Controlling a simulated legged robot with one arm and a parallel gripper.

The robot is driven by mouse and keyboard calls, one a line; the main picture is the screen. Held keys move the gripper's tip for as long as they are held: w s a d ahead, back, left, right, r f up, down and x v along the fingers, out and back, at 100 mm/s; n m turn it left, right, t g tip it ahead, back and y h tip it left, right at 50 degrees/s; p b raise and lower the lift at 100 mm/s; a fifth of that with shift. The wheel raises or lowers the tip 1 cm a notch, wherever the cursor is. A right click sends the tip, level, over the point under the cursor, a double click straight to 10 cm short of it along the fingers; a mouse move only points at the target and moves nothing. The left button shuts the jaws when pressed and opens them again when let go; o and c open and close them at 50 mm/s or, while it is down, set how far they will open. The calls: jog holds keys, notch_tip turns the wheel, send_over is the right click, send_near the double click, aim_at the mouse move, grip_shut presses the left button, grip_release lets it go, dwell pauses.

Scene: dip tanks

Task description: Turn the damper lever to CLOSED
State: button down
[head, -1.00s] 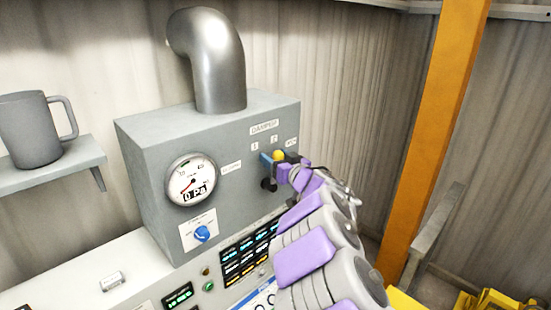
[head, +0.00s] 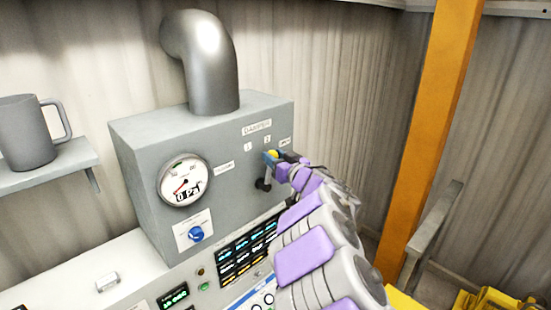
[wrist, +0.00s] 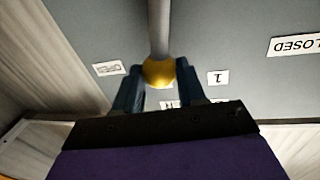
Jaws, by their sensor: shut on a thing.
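The damper lever has a yellow ball knob (head: 272,153) and a grey rod above a dark pivot (head: 263,184) on the grey box. In the wrist view the knob (wrist: 159,72) sits between the two dark blue fingers of my gripper (wrist: 160,88), which is shut on it. That view is upside down. The lever points up, near the 2 label (head: 267,139). The CLOSED label (wrist: 296,44) is well to one side, and it also shows left of the lever in the head view (head: 224,167). The OPEN label (wrist: 108,68) is on the other side.
A round gauge (head: 185,181) and a blue dial (head: 196,233) are left of the lever. A metal duct (head: 211,65) rises from the box. A console with displays (head: 248,257) lies below. A grey mug (head: 27,132) stands on a shelf at left. An orange post (head: 431,130) is at right.

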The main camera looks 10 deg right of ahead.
jog(key=shift+f, duration=0.2)
jog(key=a+n+b, duration=0.1)
jog(key=s+n+b, duration=0.1)
jog(key=b, duration=0.1)
jog(key=a+n+b, duration=0.1)
jog(key=shift+s+a+f+n+t+b, duration=0.15)
jog(key=shift+s+a+n+t+b, duration=0.15)
jog(key=shift+s+a+b, duration=0.1)
jog(key=a+n+b, duration=0.1)
jog(key=s+n+b, duration=0.1)
jog(key=b, duration=0.1)
jog(key=a+f+n+y+b, duration=0.1)
jog(key=n, duration=0.1)
jog(key=shift+s+a+b, duration=0.35)
jog(key=shift+s+b, duration=0.05)
jog(key=a+n+b, duration=0.1)
jog(key=n+b, duration=0.1)
jog(key=s+a+f+n+b, duration=0.1)
jog(key=s+a+f+n+y+b, duration=0.1)
jog(key=n+b, duration=0.1)
jog(key=shift+n+b, duration=0.3)
jog(key=c, duration=1.1)
grip_release()
jog(key=o, duration=0.4)
jog(key=shift+w+a, duration=0.15)
jog(key=shift+w, duration=0.1)
jog(key=shift+s+a, duration=0.1)
jog(key=shift+s, duration=0.05)
